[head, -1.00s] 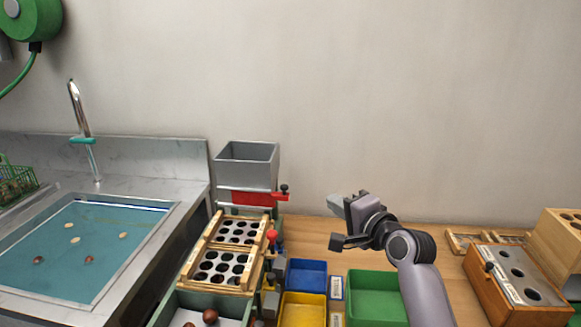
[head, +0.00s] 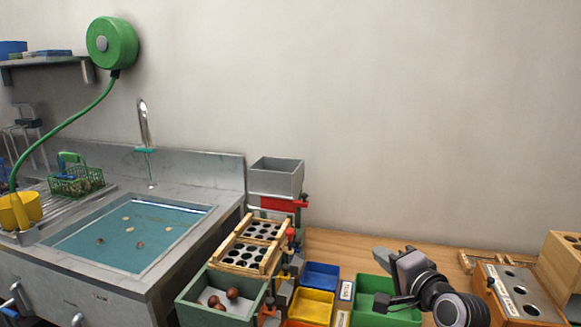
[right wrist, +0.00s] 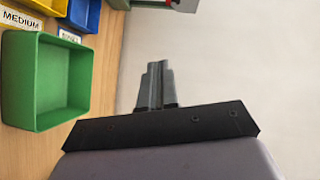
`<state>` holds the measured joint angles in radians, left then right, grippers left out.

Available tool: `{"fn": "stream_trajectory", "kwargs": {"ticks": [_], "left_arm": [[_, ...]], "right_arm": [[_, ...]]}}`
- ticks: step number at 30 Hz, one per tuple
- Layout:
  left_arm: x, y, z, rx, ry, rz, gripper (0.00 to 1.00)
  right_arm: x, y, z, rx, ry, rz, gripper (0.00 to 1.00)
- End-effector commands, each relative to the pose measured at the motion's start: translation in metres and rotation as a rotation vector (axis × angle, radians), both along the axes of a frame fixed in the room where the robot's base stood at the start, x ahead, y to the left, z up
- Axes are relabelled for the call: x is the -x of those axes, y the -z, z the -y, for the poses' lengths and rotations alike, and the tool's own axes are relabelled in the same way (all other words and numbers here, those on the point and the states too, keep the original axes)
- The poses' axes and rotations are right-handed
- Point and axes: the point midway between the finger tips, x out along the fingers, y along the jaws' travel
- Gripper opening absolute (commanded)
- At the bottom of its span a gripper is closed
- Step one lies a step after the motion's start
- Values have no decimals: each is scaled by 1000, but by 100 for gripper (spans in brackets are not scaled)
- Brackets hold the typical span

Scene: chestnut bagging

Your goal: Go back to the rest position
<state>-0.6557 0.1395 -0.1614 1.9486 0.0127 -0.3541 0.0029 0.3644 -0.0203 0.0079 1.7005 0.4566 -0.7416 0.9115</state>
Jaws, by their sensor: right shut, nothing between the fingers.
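My right gripper (head: 380,254) is at the lower right of the head view, shut and empty. It shows just right of the green bin (head: 363,291) and partly covers it. In the right wrist view the two fingers of the right gripper (right wrist: 156,78) lie together with nothing between them. The green bin (right wrist: 18,85) is at the left there, apart from the fingers. My left gripper is in neither view.
A wooden block with holes (head: 519,290) stands to the right on the wooden bench. Left of the arm are blue (head: 320,270) and yellow (head: 311,304) bins, a grey hopper (head: 276,180) and a sink (head: 65,242). Above the bench, the wall area is clear.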

Motion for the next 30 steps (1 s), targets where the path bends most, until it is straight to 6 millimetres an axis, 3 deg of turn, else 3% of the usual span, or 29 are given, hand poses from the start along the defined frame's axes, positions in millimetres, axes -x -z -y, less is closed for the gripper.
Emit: {"fn": "stream_trajectory", "kwargs": {"ticks": [1, 8, 12, 18, 24, 30], "left_arm": [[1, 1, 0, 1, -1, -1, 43], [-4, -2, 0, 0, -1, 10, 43], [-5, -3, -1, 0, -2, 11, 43], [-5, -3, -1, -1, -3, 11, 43], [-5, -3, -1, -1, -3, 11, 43], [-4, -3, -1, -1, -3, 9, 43]], "right_arm": [[11, 26, 3, 61, 4, -19, 0], [67, 116, 14, 385, -15, -55, 0], [117, 169, 18, 613, -69, -77, 0], [199, 230, 19, 928, -197, -92, 0], [274, 264, 15, 1171, -348, -78, 0], [309, 275, 12, 1281, -430, -59, 0]]}}
